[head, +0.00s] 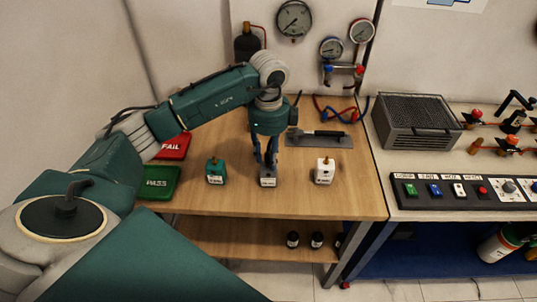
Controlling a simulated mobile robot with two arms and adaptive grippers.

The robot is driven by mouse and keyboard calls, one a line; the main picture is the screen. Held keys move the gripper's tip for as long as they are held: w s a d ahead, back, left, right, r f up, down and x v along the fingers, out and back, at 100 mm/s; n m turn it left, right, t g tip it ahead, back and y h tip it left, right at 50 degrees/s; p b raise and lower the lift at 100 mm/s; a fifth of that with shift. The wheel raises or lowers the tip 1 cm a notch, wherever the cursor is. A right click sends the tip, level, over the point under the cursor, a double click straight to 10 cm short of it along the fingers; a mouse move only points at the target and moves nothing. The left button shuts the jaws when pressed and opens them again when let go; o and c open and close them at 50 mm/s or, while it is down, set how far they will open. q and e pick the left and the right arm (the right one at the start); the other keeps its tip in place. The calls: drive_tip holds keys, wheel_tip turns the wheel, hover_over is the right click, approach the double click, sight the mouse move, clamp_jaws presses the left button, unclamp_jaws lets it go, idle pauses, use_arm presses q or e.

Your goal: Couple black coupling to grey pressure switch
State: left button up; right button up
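The grey pressure switch (268,182), a small block with a white label, stands on the wooden bench in the middle of a row of three. My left gripper (268,163) points straight down directly over it, its dark fingertips at the top of the switch. I cannot tell whether the fingers touch it, how far apart they are, or whether they hold the black coupling. The coupling cannot be made out. A teal switch (216,172) stands to the left and a white switch (324,172) to the right, each with a brass-coloured top. My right gripper is out of view.
Red FAIL (174,147) and green PASS (159,183) trays lie at the bench's left. A dark tool lies on a grey mat (322,141) behind the switches. Hoses (335,112) lie farther back. Several dark containers (317,240) stand on the lower shelf. A button panel (455,190) is right.

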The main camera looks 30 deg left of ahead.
use_arm(q)
drive_tip(key=o, duration=0.6)
drive_tip(key=shift+w+r, duration=0.1)
drive_tip(key=shift+r, duration=0.45)
wheel_tip(320, 180, up, 11)
